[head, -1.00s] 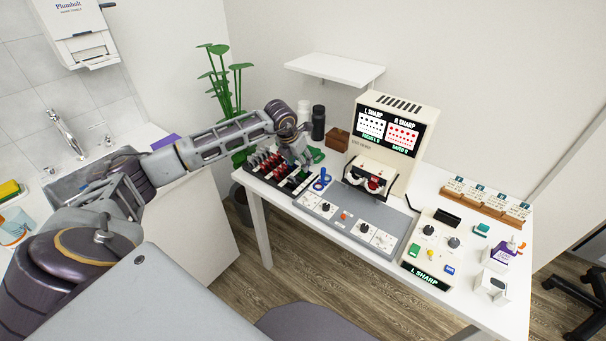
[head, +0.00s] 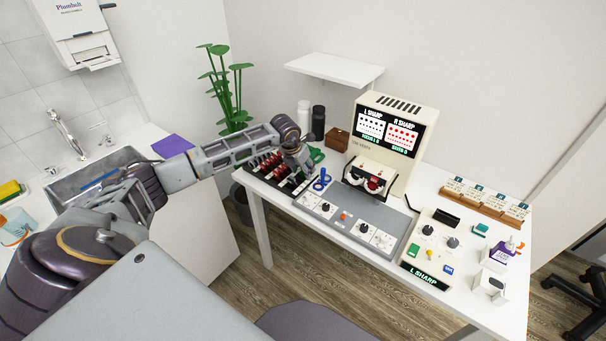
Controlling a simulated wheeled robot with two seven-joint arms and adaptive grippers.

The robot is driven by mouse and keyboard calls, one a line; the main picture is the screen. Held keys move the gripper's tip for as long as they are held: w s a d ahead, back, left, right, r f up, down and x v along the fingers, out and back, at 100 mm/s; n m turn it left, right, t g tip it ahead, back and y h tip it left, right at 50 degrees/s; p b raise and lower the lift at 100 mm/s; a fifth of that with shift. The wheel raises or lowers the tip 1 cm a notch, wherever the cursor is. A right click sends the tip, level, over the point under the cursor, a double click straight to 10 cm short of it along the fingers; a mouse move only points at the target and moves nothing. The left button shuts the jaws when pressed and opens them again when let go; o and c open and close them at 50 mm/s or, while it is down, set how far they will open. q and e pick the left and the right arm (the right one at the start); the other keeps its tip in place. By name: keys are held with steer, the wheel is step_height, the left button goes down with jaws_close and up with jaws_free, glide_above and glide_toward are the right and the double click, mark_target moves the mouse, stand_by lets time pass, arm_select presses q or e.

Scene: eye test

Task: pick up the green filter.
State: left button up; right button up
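A green item (head: 317,155), probably the green filter, lies on the white table (head: 345,233), just behind and to the right of my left gripper. It is partly hidden by the gripper, so its full shape does not show. My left gripper (head: 307,168) points down over the right end of a dark rack of red-handled pieces (head: 266,165). Its fingers are too small and too covered to tell whether they are open or shut. I cannot tell whether it touches the green item. My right gripper is not in view.
A blue looped item (head: 322,180) lies close in front of the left gripper. A cream machine with screens (head: 400,115) and a grey control panel (head: 352,222) stand to the right. A white bottle (head: 303,113), a black bottle (head: 318,122) and a brown box (head: 337,139) stand behind.

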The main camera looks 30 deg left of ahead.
mark_target(302, 174)
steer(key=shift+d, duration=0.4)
arm_select(q)
steer(key=c, duration=0.5)
steer(key=shift+r, duration=0.1)
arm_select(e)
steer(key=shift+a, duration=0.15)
arm_select(q)
steer(key=shift+r, duration=0.5)
step_height(302, 174, up, 9)
steer(key=shift+b, duration=0.3)
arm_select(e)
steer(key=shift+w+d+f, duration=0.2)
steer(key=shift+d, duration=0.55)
arm_select(q)
steer(key=shift+f, duration=0.1)
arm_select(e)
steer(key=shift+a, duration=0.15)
